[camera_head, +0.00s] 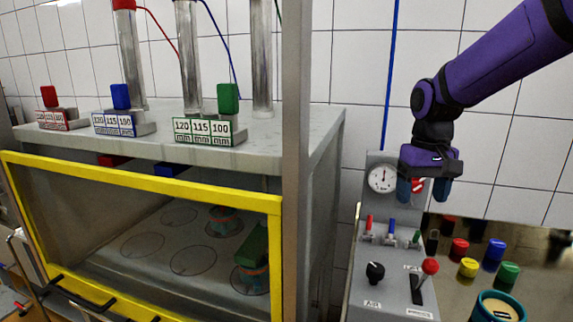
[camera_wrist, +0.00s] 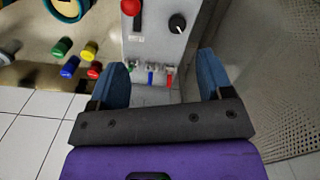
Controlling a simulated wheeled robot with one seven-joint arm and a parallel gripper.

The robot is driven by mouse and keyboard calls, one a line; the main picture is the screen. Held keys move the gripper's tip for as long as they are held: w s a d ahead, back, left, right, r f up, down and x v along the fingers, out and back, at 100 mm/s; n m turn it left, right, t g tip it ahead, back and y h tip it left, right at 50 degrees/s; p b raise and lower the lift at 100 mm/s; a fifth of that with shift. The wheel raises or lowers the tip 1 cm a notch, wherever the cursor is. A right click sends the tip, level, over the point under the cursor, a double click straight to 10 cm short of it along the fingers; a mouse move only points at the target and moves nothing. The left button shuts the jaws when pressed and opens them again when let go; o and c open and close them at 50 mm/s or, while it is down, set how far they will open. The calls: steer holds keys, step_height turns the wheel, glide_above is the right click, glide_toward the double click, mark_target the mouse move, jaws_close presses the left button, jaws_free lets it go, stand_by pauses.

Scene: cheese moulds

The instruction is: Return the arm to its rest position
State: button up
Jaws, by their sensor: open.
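My gripper (camera_head: 425,190) is at the end of the purple arm (camera_head: 505,55), at the upper right in the head view. It hangs pointing down in front of the upper part of the grey control panel (camera_head: 390,285). In the wrist view my gripper (camera_wrist: 165,85) shows two blue fingers spread wide apart. Nothing is between them but a view of the panel's small green, blue and red levers (camera_wrist: 150,70) beyond. The gripper is open and empty. It partly hides the top right of the panel.
A grey press cabinet (camera_head: 325,125) with a yellow-framed front (camera_head: 150,178) stands at the left. Red, yellow, blue and green knobs (camera_head: 468,267) and a teal round mould (camera_head: 497,308) are on the surface at the lower right. A tiled wall (camera_head: 350,60) is behind.

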steer(key=s+d+r+t, duration=0.1)
steer(key=s+r+t, duration=0.1)
steer(key=s, duration=0.9)
steer(key=s+d+r+t, duration=0.2)
steer(key=s+r+t, duration=0.1)
steer(key=s, duration=0.7)
steer(key=shift+s+d+r+m+t, duration=0.2)
steer(key=shift+s+m+t, duration=0.1)
steer(key=shift+s+t, duration=0.1)
